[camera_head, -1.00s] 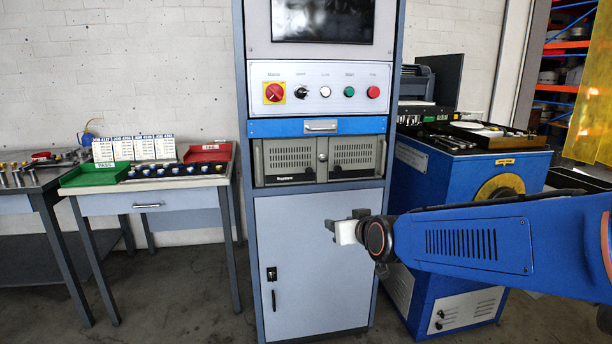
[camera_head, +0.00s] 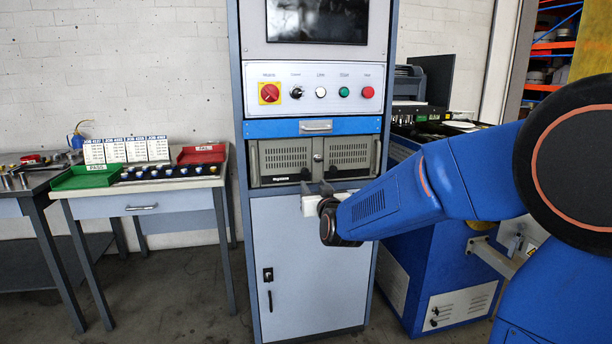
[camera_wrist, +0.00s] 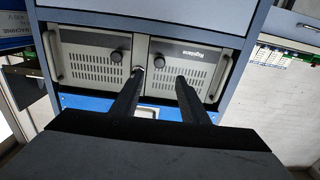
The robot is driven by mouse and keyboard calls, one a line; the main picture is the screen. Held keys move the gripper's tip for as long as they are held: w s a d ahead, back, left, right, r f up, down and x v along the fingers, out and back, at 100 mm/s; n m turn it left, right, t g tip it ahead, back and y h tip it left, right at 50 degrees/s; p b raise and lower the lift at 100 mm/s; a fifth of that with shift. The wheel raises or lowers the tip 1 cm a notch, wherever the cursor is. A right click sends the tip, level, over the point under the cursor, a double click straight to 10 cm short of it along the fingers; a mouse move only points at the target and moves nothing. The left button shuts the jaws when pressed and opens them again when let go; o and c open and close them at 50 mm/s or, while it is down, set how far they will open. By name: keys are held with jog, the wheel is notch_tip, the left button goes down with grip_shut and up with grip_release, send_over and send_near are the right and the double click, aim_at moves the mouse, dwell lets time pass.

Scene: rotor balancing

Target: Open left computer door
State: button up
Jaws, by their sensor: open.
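The computer (camera_head: 318,184) is a beige unit in the tall grey cabinet, with two vented doors side by side, both shut. The left computer door (camera_head: 286,158) has a small logo at its lower left. In the wrist view, which is turned upside down, the left door (camera_wrist: 205,68) is on the right. My gripper (camera_head: 317,188) is open and empty, in front of the cabinet near the computer's lower edge. In the wrist view my gripper's (camera_wrist: 160,76) fingers point at the doors, one near the middle seam and one over the left door. Contact cannot be told.
A blue drawer (camera_head: 270,129) with a handle is directly above the computer, below the control panel (camera_head: 340,83) with knobs and buttons. The right computer door (camera_head: 350,152) is beside the left one. A bench (camera_head: 150,203) with green and red trays stands left, with free floor before it.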

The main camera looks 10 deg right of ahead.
aim_at(305, 173)
jog(key=w, duration=1.2)
jog(key=shift+s, duration=0.1)
jog(key=shift+c, duration=0.5)
grip_shut()
